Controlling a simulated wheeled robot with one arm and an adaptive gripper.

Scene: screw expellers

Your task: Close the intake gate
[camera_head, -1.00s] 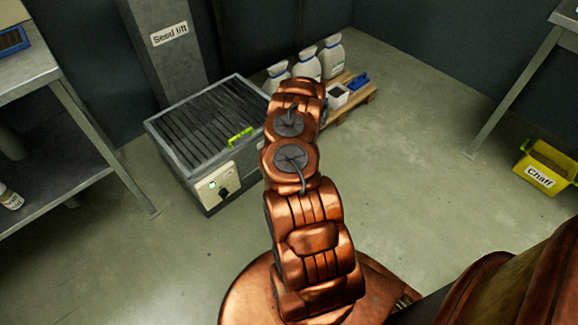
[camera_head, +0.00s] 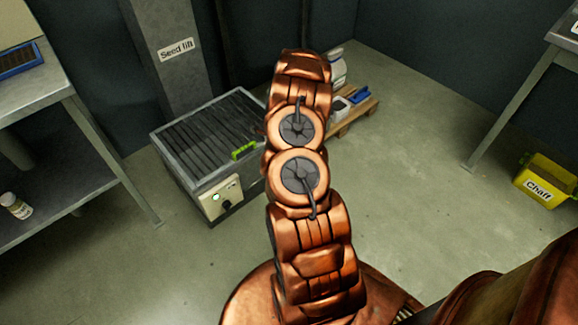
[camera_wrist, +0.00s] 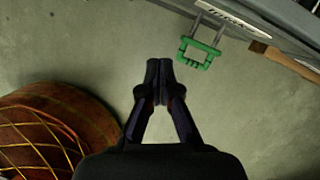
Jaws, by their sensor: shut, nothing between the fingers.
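A low grey machine box (camera_head: 170,175) with a slatted top stands on the floor below the seed lift column in the head view. A bright green handle (camera_head: 243,150) sticks out at its right front side. In the wrist view the green handle (camera_wrist: 199,52) is a U-shaped frame on two grey rods, coming out beside a white label (camera_wrist: 222,14) whose text I cannot read for sure. My gripper (camera_wrist: 160,68) is shut and empty, to the left of and below the handle in that picture, apart from it. The head view hides my gripper behind my arm.
A control panel with a lit green lamp (camera_head: 217,197) is on the box's front. A pallet (camera_head: 350,117) with a white sack (camera_head: 338,68) and a blue item stands behind my arm. A steel shelf is at left, a yellow Chaff bin (camera_head: 543,178) at right. Floor between is clear.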

